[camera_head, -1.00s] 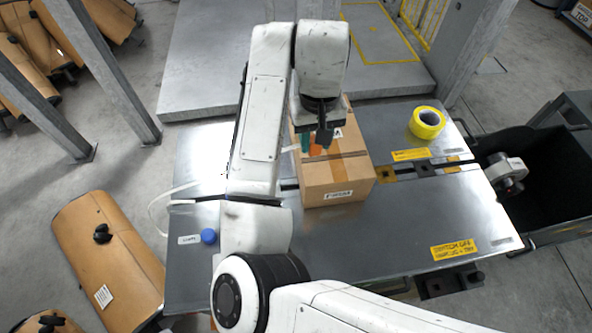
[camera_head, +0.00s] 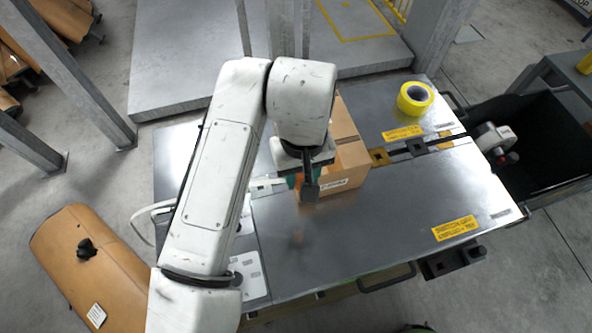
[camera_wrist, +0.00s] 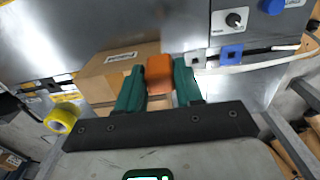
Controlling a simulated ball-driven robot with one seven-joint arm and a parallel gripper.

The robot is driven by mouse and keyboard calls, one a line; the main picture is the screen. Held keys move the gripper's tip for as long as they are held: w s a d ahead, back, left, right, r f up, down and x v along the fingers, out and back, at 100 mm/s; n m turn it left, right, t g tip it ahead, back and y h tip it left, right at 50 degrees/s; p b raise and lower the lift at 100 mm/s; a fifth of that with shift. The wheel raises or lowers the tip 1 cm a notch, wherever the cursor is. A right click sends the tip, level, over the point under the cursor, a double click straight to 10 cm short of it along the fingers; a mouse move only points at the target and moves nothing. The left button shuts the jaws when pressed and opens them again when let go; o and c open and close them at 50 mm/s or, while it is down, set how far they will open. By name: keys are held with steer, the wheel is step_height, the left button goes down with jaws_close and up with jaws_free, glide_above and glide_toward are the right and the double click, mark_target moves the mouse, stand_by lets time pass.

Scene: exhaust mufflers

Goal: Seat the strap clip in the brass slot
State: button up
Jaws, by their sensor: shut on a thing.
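My gripper (camera_head: 300,187) is above the steel table, in front of the cardboard box. In the wrist view its green fingers (camera_wrist: 159,92) are closed on an orange block, which I take for the strap clip (camera_wrist: 159,74). A white strap (camera_head: 265,184) runs from the left to my gripper. In the wrist view the strap (camera_wrist: 270,60) reaches the right finger, with a blue piece (camera_wrist: 231,53) along it. A brass square with a dark opening, which looks like the brass slot (camera_head: 379,157), is right of the box. A second brass piece (camera_head: 445,141) lies farther right.
The cardboard box (camera_head: 350,160) stands between my gripper and the brass square. A yellow tape roll (camera_head: 415,97) sits at the back right of the steel table (camera_head: 400,215).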

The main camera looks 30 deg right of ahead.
steer(key=w+d+b, duration=0.1)
steer(key=w+d, duration=0.1)
steer(key=d, duration=1)
steer(key=w+d, duration=0.2)
steer(key=d, duration=1)
steer(key=s+d+f+b, duration=0.1)
steer(key=d+f+b, duration=0.2)
steer(key=f, duration=0.9)
steer(key=shift+d+b, duration=0.3)
steer(key=shift+d, duration=0.6)
steer(key=shift+s, duration=0.1)
steer(key=shift+f, duration=0.1)
steer(key=shift+f+b, duration=0.75)
steer(key=shift+f, duration=1.55)
steer(key=shift+s+r+p, duration=0.1)
steer(key=shift+p, duration=1.2)
steer(key=shift+f, duration=0.2)
